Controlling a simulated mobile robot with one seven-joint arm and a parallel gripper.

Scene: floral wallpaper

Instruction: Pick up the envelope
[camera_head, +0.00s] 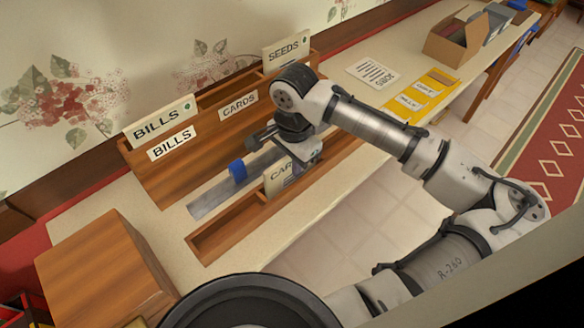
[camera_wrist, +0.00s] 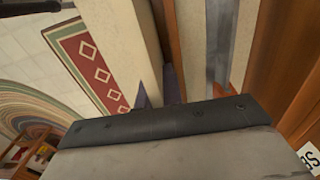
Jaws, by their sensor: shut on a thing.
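My gripper (camera_head: 297,166) reaches down to the front wooden rack (camera_head: 225,229) in the head view. It is shut on a thin piece that I take to be the envelope, though my gripper mostly hides it. A white card lettered "CAR" (camera_head: 276,179) stands upright in the front rack, right beside my fingers. I cannot tell whether it touches them. In the wrist view my gripper's broad body fills the bottom, and two dark narrow tips (camera_wrist: 158,89) point forward close together. No full envelope face shows there.
A taller wooden rack (camera_head: 190,122) with "BILLS", "CARDS" and "SEEDS" labels stands behind. A grey metal strip with a blue block (camera_head: 237,171) lies between the racks. A wooden box (camera_head: 104,270) is at left. A notice (camera_head: 372,72), yellow folder (camera_head: 437,86) and cardboard box (camera_head: 455,38) sit at right.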

